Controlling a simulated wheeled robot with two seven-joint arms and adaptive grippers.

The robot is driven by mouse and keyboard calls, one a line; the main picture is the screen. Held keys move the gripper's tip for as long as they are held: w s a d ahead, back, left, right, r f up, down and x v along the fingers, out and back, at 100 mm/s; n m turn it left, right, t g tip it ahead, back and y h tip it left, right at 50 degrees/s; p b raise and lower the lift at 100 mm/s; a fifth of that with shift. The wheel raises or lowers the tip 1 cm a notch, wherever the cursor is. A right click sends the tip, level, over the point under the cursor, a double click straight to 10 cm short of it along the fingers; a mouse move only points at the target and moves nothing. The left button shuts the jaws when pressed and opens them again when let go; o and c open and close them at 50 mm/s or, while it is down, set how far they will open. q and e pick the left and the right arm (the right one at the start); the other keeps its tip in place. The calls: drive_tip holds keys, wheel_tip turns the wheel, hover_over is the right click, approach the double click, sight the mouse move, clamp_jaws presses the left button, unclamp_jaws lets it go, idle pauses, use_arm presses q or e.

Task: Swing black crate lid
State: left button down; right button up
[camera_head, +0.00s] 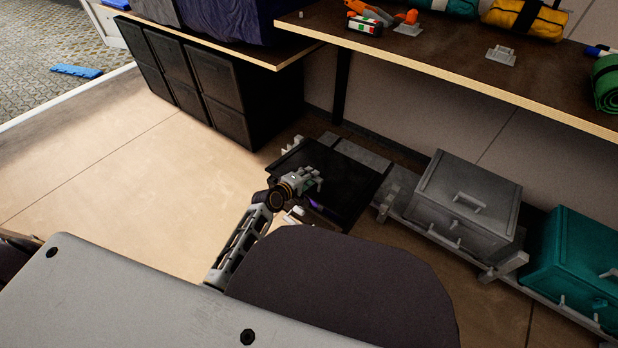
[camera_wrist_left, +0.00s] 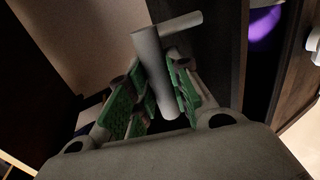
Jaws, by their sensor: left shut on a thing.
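The black crate's lid (camera_head: 345,190) is a dark flat panel on the floor rack, near the middle of the head view. My left gripper (camera_head: 308,182) is at its left part. In the left wrist view the green-padded fingers (camera_wrist_left: 155,100) are shut around a grey bar handle (camera_wrist_left: 152,62). A dark panel (camera_wrist_left: 205,45) stands beside the handle. A purple thing (camera_wrist_left: 264,28) shows in a gap past the panel, and also near the gripper in the head view (camera_head: 316,204). The lid's exact angle is hard to tell. My right gripper is out of view.
A grey crate (camera_head: 465,200) and a teal crate (camera_head: 575,265), both with lids down, stand to the right. A wooden shelf (camera_head: 450,65) overhangs behind. A black cabinet (camera_head: 200,85) stands at the back left. Open floor (camera_head: 110,160) lies left.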

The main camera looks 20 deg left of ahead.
use_arm(q)
drive_tip(key=shift+s+a+f+b, duration=0.1)
drive_tip(key=shift+s+f+b, duration=0.15)
drive_tip(key=shift+f, duration=0.45)
drive_tip(key=shift+s+a+f+b, duration=0.15)
drive_tip(key=shift+f+b, duration=0.25)
drive_tip(key=shift+f, duration=0.25)
drive_tip(key=shift+s+d+f+b, duration=0.1)
drive_tip(key=shift+s+f+b, duration=0.15)
drive_tip(key=shift+f, duration=0.45)
drive_tip(key=c, duration=1.2)
unclamp_jaws()
drive_tip(key=shift+r, duration=0.1)
drive_tip(key=shift+a, duration=0.1)
drive_tip(key=v, duration=1.2)
drive_tip(key=shift+w, duration=0.1)
wheel_tip(320, 180, up, 9)
drive_tip(key=p, duration=0.9)
drive_tip(key=shift+r+p, duration=0.55)
drive_tip(key=shift+r, duration=0.05)
